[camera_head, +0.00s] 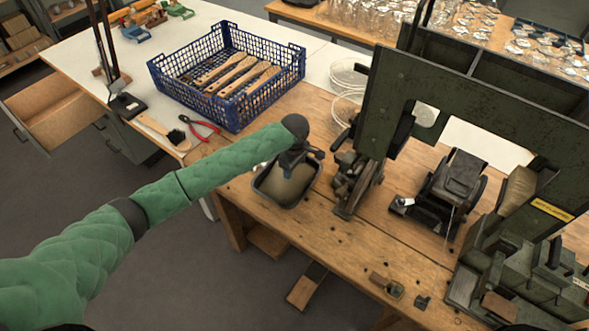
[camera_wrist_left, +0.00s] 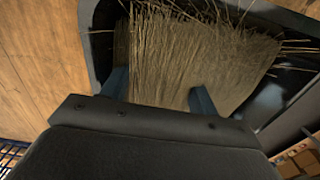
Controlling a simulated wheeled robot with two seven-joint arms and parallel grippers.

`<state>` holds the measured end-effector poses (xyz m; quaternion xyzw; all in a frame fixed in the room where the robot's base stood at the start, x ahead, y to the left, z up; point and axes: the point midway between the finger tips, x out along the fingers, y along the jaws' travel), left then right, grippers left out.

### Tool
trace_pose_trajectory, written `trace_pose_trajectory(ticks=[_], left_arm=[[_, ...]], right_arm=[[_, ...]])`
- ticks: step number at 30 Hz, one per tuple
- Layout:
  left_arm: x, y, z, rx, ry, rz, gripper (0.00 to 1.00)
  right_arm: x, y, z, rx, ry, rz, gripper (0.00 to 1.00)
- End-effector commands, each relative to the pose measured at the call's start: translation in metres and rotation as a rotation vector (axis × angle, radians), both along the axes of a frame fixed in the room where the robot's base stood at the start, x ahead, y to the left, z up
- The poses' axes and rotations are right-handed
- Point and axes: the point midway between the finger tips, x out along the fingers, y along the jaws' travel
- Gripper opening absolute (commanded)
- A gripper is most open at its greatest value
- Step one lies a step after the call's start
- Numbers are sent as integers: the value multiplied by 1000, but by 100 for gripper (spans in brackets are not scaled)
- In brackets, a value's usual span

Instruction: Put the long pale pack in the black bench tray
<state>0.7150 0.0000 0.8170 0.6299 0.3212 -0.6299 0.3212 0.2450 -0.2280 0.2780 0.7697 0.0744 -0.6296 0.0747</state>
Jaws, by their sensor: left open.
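The black bench tray (camera_head: 272,201) sits on the wooden bench, left of the machine. A pale straw-coloured bristle pack (camera_head: 290,186) lies inside it. My left gripper (camera_head: 294,163) is over the tray. In the left wrist view, the pack (camera_wrist_left: 190,55) fills much of the tray (camera_wrist_left: 103,45), with some loose bristles sticking out at the edges. The fingers of my left gripper (camera_wrist_left: 160,95) are apart, with the pack's near end between or below them. Whether they touch it I cannot tell. My right gripper is out of view.
A blue crate (camera_head: 234,110) with wooden brushes stands behind on the white table. A dark green machine (camera_head: 385,110) stands close to the tray's right. The bench front is mostly clear.

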Motion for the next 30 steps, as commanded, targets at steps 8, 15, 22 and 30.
trace_pose_trajectory(ticks=[8,15,22,30], left_arm=[[0,-1,9,-2,-1,-1,60],[0,-1,45,-3,-2,-1,60],[1,-1,86,-3,-2,0,60],[0,-1,116,-1,0,0,60]], right_arm=[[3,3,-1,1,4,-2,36],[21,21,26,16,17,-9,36],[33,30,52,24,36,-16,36],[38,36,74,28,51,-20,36]])
